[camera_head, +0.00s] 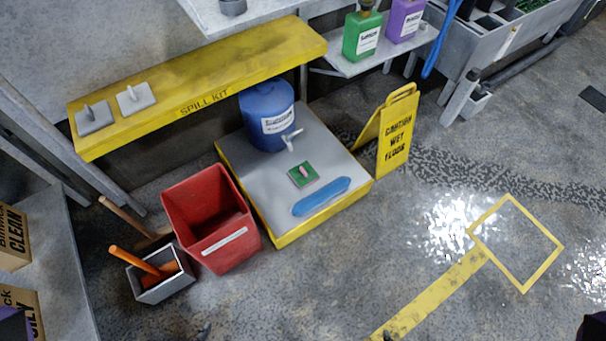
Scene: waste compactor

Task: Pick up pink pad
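I see no pad that is clearly pink. A small green square pad (303,174) with a pale, slightly pinkish handle lies on the grey top of a low yellow-edged platform (252,178). Two more pads with upright handles, one grey (94,118) and one white (136,98), rest at the left end of the yellow spill kit shelf (215,75). Neither gripper can be made out; only dark and purple parts, probably of my own arms, show in the bottom corners.
A blue drum (267,118) with a tap and a flat blue item (321,197) are on the platform. A red bin (212,218) and a grey bucket (161,276) stand left of it. A yellow wet floor sign (392,132) stands right. Shiny wet floor (450,225) lies beyond.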

